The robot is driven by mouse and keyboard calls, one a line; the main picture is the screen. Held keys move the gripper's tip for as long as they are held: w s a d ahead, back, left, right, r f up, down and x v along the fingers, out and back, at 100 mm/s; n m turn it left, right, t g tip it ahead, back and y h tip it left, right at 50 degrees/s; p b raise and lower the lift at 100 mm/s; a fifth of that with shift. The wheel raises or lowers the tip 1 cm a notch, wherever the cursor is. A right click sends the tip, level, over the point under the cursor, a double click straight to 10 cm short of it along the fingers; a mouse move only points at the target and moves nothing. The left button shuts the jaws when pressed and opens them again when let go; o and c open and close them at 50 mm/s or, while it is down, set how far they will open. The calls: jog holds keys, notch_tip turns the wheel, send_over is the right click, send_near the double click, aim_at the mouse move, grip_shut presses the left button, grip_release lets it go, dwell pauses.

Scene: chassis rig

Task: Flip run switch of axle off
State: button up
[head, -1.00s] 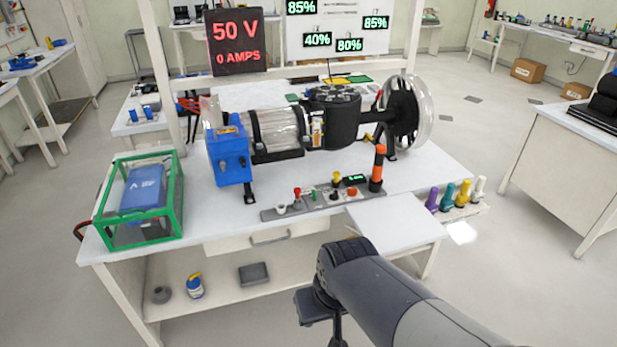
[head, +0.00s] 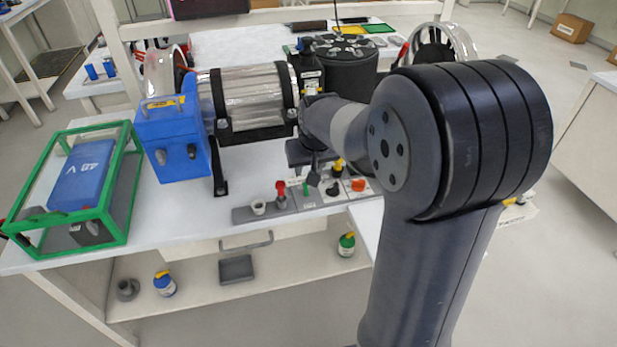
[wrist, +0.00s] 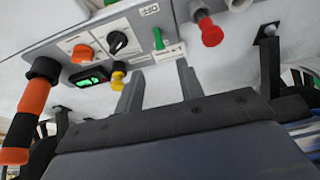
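The control panel (head: 295,203) runs along the front of the bench, below the axle rig. A small green toggle lever (wrist: 158,38) on it, with a white label plate beside it, looks like the run switch; its label is too small to read surely. The lever also shows in the head view (head: 307,187). My gripper (wrist: 160,88) is open and empty, its two fingers apart and pointing at the panel, with the green lever beyond the gap between them. No contact shows. In the head view my arm hides part of the panel's right side and the rig.
Close by on the panel are a red knob (wrist: 208,30), a black knob (wrist: 117,42), an orange knob (wrist: 82,52), a yellow button (wrist: 118,78) and an orange-handled lever (wrist: 30,110). A green-framed battery box (head: 130,195) stands at left. The blue motor housing (head: 180,140) is behind.

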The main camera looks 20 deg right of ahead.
aim_at(306, 186)
jog(key=x, duration=0.9)
jog(key=shift+f+b, duration=0.25)
jog(key=shift+b, duration=0.1)
jog(key=shift+c, duration=0.6)
grip_shut()
